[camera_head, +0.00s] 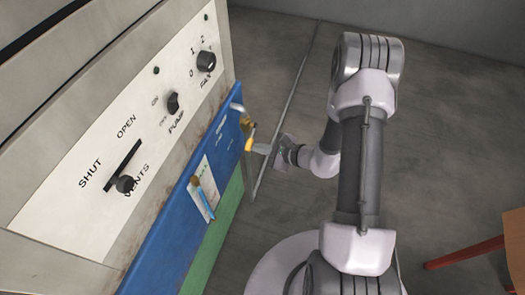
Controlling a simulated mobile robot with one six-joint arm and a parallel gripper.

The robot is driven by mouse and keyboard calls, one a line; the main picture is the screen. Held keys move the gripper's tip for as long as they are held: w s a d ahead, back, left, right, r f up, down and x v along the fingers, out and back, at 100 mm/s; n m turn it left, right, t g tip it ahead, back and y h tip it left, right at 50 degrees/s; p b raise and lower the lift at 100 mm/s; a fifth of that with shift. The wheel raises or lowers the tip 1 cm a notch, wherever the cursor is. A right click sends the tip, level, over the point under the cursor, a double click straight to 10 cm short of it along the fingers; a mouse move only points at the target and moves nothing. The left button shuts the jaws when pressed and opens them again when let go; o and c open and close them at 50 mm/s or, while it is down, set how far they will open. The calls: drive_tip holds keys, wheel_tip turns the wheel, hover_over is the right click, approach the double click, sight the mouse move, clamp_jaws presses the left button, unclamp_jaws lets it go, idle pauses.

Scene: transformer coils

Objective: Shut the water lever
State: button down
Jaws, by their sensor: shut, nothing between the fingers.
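A lever with a blue handle and a brass-coloured pivot (204,201) sits over a white label plate on the blue panel. Its handle slants down to the right. A second fitting, a grey pipe with a yellow part (249,136), sticks out at the panel's right edge. The labels are too small to tell which is the water lever. My gripper (262,148) is shut with nothing in it, close to the yellow part and right of the blue handle. I cannot tell whether its tips touch the yellow part.
A white control plate (60,215) above carries a VENTS lever (125,183), a PUMP knob (172,103) and a FAN knob (206,61). A green band (217,240) runs below the blue panel. An orange-red piece of furniture (470,253) stands at right. Grey floor lies behind my arm.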

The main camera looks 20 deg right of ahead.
sight(250, 146)
drive_tip(key=shift+r, duration=0.15)
drive_tip(key=r+p, duration=0.1)
drive_tip(key=r+m+g+y+p, duration=0.1)
drive_tip(key=p, duration=0.1)
drive_tip(key=s+m+p, duration=0.1)
drive_tip(key=p, duration=0.1)
drive_tip(key=shift+a+r+g, duration=0.35)
drive_tip(key=shift+r+g, duration=0.05)
